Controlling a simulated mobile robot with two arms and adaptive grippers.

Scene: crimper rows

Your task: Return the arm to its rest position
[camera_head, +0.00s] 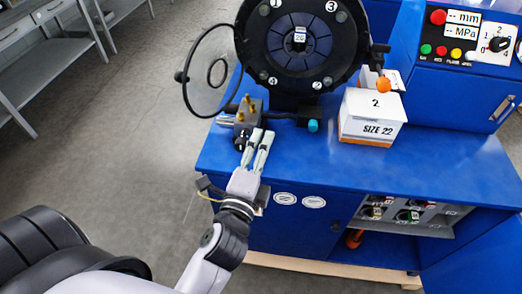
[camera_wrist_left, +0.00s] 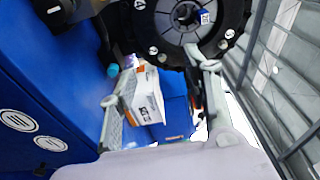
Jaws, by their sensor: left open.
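My left arm comes in from the lower left in the head view. Its gripper (camera_head: 262,135) is over the front left edge of the blue bench (camera_head: 440,160), with two pale fingers apart and nothing seen between them. It is close to a small block with brass pins (camera_head: 248,108), and I cannot tell whether they touch. In the left wrist view the open fingers of the gripper (camera_wrist_left: 152,78) stand on either side of a white box. My right gripper is not in view.
The black crimper head (camera_head: 268,60) stands behind the gripper, with a clear round guard (camera_head: 190,95) at its left. A white "SIZE 22" box (camera_head: 371,130) is to the right. A control panel (camera_head: 470,35) is at the back right. Open floor (camera_head: 130,130) lies left of the bench.

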